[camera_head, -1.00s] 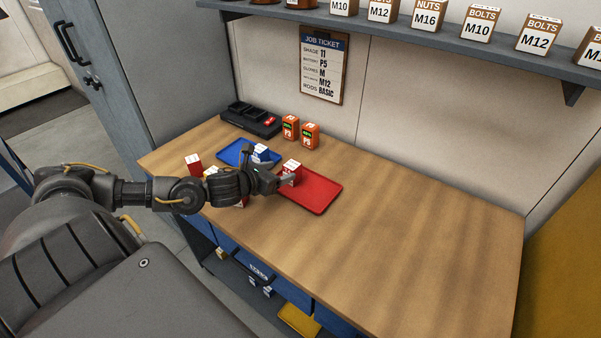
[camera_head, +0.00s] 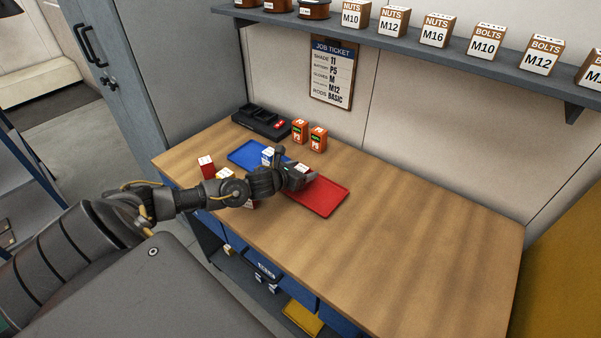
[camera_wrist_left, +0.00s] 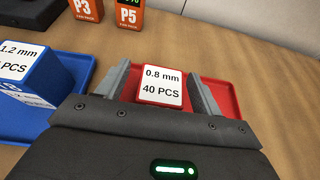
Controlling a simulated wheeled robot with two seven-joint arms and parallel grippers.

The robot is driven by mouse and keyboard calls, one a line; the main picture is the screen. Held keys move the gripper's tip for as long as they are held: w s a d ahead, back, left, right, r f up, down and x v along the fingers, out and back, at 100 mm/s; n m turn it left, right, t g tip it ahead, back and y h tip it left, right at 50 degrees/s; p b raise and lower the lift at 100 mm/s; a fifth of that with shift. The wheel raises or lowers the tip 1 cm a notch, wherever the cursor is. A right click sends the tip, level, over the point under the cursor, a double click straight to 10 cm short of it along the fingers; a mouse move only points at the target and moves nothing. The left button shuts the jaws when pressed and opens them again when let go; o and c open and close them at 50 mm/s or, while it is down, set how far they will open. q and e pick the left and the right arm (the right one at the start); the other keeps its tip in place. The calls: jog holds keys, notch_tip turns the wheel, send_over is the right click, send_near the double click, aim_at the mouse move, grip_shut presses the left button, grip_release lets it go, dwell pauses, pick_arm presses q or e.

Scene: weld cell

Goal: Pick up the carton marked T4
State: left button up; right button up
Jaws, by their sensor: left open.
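My left gripper (camera_head: 296,165) is open over the red tray (camera_head: 325,197). In the left wrist view the gripper (camera_wrist_left: 161,82) has its two fingers on either side of a carton (camera_wrist_left: 161,88) with a red side and a white top reading "0.8 mm 40 PCS". The carton also shows partly behind the gripper in the head view (camera_head: 303,168). No T4 mark is readable on any carton in view. A blue carton (camera_wrist_left: 28,75) with top text "1.2 mm" stands on the blue tray (camera_wrist_left: 70,118), left of the gripper. My right gripper is out of view.
Two orange packs (camera_head: 309,135) and a black charger (camera_head: 262,122) stand behind the trays. The bench's right side (camera_head: 430,230) is clear. A shelf (camera_head: 420,52) hangs above.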

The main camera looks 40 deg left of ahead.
pick_arm(q)
jog(key=shift+w+f, duration=0.3)
jog(key=shift+w, duration=0.25)
jog(key=shift+c, duration=0.5)
jog(key=c, duration=1)
jog(key=shift+r, duration=0.2)
